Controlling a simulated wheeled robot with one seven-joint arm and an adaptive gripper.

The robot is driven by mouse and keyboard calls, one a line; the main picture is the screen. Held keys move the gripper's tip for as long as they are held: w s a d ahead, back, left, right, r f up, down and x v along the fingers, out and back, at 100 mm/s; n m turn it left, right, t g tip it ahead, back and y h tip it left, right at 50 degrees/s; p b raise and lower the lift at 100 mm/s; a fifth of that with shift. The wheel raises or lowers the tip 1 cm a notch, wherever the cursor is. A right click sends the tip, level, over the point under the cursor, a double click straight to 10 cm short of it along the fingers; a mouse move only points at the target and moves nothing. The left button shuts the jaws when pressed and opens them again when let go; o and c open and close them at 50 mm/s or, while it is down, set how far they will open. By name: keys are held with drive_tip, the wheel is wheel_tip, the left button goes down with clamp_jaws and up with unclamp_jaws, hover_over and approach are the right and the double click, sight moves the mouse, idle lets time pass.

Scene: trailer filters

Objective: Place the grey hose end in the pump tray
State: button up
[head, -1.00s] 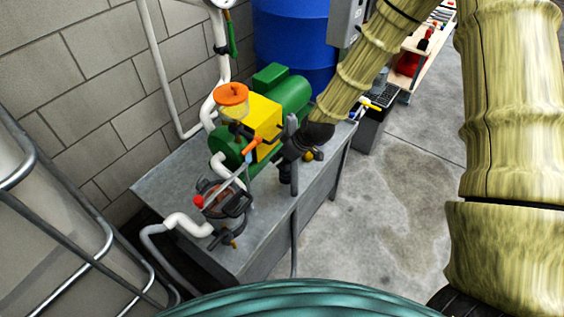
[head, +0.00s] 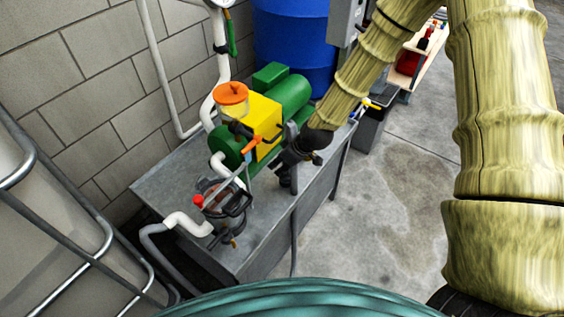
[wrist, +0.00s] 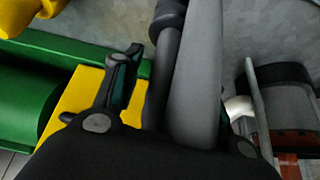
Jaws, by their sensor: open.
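A grey upright hose (head: 294,235) runs from the floor along the front edge of the pump tray (head: 165,187), a grey metal surface under the green and yellow pump (head: 262,122). In the wrist view my gripper (wrist: 168,65) is open. A grey tube (wrist: 197,75), which looks like the hose, passes close between or behind the fingers, with a darker rod beside it. I cannot tell whether they touch.
A strainer with a clear bowl (head: 218,197) and white elbow pipes (head: 188,224) stand on the tray's near end. A blue drum (head: 292,45) is behind the pump. A block wall (head: 95,85) is at left. Concrete floor (head: 385,215) is free at right.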

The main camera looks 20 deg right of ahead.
drive_tip(key=shift+r, duration=0.1)
drive_tip(key=v, duration=1.2)
drive_tip(key=s+f+m+g+h, duration=0.2)
drive_tip(key=s+f+m, duration=0.2)
drive_tip(key=s+f, duration=1.05)
drive_tip(key=s+f+m+g, duration=0.1)
drive_tip(key=s+f+m, duration=0.1)
drive_tip(key=s+f, duration=0.4)
drive_tip(key=s+f+m+g+h, duration=0.1)
drive_tip(key=s+f, duration=0.4)
drive_tip(key=s, duration=0.6)
drive_tip(key=shift+s+d+f+m+g+h, duration=0.3)
drive_tip(key=shift+s+d+f+m+g, duration=0.1)
drive_tip(key=shift+m, duration=0.1)
